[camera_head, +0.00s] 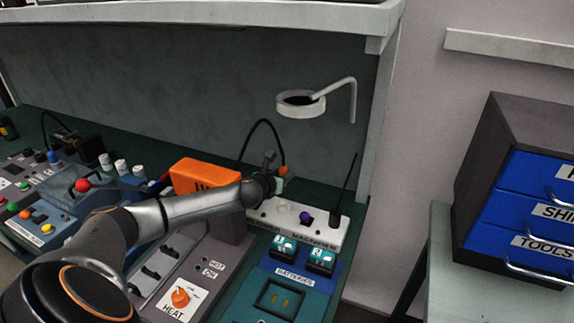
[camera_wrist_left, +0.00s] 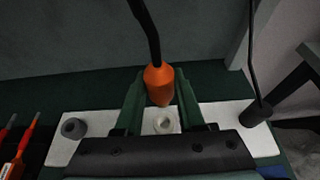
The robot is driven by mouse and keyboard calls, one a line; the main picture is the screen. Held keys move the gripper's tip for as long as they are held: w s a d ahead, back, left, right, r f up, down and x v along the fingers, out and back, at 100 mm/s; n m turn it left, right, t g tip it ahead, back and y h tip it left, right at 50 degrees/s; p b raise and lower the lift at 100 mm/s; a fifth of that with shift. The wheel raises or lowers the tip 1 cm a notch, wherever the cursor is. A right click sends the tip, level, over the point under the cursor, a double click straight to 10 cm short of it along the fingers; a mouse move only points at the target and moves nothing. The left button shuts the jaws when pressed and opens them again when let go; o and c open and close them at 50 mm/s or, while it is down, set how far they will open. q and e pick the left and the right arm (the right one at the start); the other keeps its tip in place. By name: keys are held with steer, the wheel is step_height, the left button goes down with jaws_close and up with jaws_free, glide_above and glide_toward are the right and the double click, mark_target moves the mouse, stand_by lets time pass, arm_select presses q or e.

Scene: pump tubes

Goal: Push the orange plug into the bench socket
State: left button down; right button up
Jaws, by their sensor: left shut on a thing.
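The orange plug (camera_wrist_left: 158,84), on a black cable, sits between the two green fingers of my left gripper (camera_wrist_left: 160,100), which is shut on it. In the head view the plug (camera_head: 283,170) shows small beside the end of my left gripper (camera_head: 276,186), at the back of the bench. The bench socket strip (camera_head: 327,232) is white and lies below the gripper. In the wrist view, a round pale socket (camera_wrist_left: 165,123) shows just below the plug's tip; the plug looks apart from it. My right gripper is not in view.
A black plug or stalk (camera_head: 335,217) stands upright at the strip's right end, near a purple knob (camera_head: 305,218). An orange box (camera_head: 203,176) stands left of the gripper. A magnifier ring (camera_head: 300,104) hangs above. Battery blocks (camera_head: 321,260) sit in front of the strip.

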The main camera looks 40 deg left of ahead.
arm_select(q)
steer(key=shift+a+r, duration=0.1)
steer(key=shift+a, duration=0.05)
steer(key=shift+s+r, duration=0.1)
steer(key=shift+s, duration=0.05)
steer(key=shift+f+b, duration=2)
steer(key=shift+f, duration=0.9)
steer(key=shift+p, duration=0.9)
steer(key=shift+f+b, duration=1.35)
steer(key=shift+f, duration=0.65)
steer(key=shift+c, duration=2.2)
jaws_free()
